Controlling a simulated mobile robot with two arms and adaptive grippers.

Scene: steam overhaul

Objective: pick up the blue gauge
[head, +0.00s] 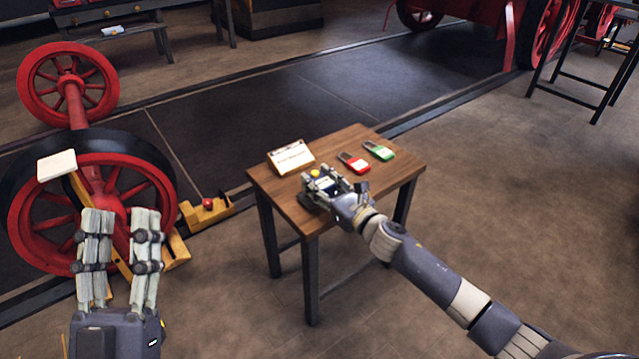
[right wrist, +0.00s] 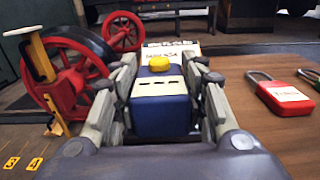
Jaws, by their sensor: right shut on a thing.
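The blue gauge (right wrist: 160,107), a blue block with a yellow knob on top and a pale label, sits between the fingers of my right gripper (right wrist: 162,85) in the right wrist view. The fingers are shut on its two sides. In the head view my right gripper (head: 319,183) is low over the near left part of the small wooden table, and the gauge's yellow knob (head: 315,173) shows among the fingers. I cannot tell whether the gauge touches the tabletop. My left gripper (head: 121,218) is open and empty, left of the table.
On the wooden table (head: 275,192) a white sign (head: 291,157) stands behind the gauge. A red padlock (head: 354,162) and a green padlock (head: 379,150) lie to the right. A red wheelset (head: 85,170) stands at left, with a yellow wheel chock (head: 208,212) on the floor.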

